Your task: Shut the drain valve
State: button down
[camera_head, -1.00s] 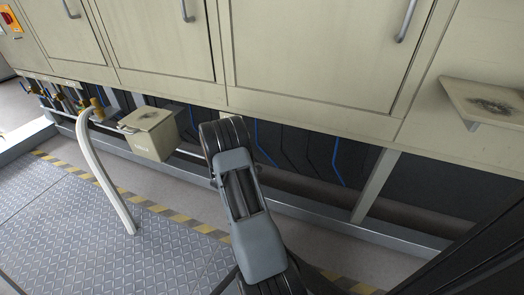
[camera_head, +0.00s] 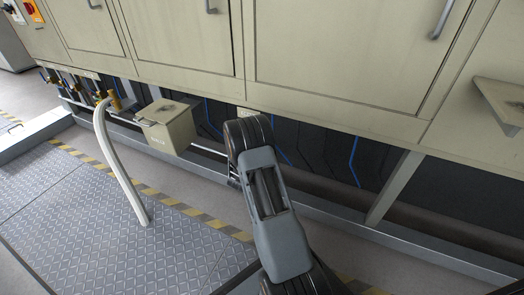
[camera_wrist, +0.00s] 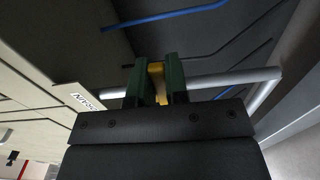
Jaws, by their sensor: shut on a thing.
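In the wrist view, my gripper (camera_wrist: 158,84) has its two green fingers closed on a narrow yellow valve handle (camera_wrist: 156,70). Only a strip of the handle shows between the fingers. It sits at a grey pipe (camera_wrist: 215,80) that runs across beneath the furnace. A white label (camera_wrist: 85,108) with dark letters, seen upside down and partly hidden, is to the left of the fingers. In the head view my own arm hides the gripper and the valve, so the handle's full angle cannot be told.
A cream box (camera_head: 168,125) hangs under the cabinets left of my arm. A pale hose (camera_head: 118,165) drops from brass valves (camera_head: 60,80) farther left. A blue line (camera_wrist: 165,18) runs near the fingers. A cream shelf (camera_head: 503,100) juts out at the right. Chequered floor plate (camera_head: 110,225) lies at the lower left.

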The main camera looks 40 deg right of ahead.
jog(key=shift+s, duration=0.1)
jog(key=c, duration=1.1)
grip_release()
jog(key=p+v, duration=0.4)
jog(key=v, duration=0.9)
jog(key=shift+s+a+f, duration=0.1)
jog(key=shift+s+a, duration=0.1)
jog(key=shift+a, duration=0.1)
